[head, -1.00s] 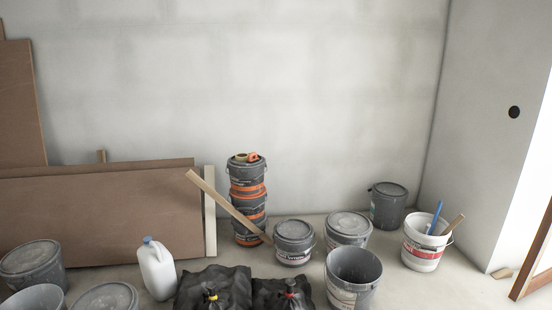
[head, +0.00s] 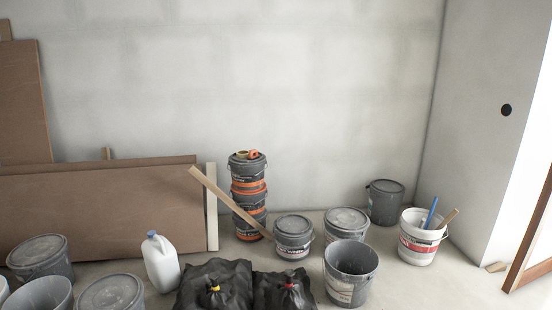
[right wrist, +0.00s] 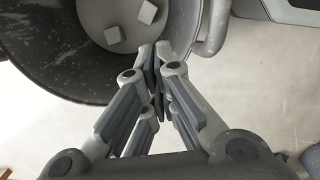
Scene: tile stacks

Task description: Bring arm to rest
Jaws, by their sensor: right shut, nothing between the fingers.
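My right gripper (right wrist: 156,72) shows in the right wrist view only. Its fingers are together and hold nothing. The fingertips overlap the near rim of a dark, speckled round container (right wrist: 45,60) in the picture. I cannot tell whether they touch it. Two small pale blocks, one upper (right wrist: 145,11) and one lower (right wrist: 115,36), lie on the container's grey bottom. Neither arm shows in the head view, and my left gripper is in no frame.
In the head view, stacked orange-banded buckets (head: 248,195) stand by the wall. Grey buckets (head: 351,272), a white bucket (head: 418,246), a white jug (head: 161,262) and black bags (head: 214,283) crowd the floor. Brown boards (head: 100,212) lean at left. Some bare floor shows at lower right.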

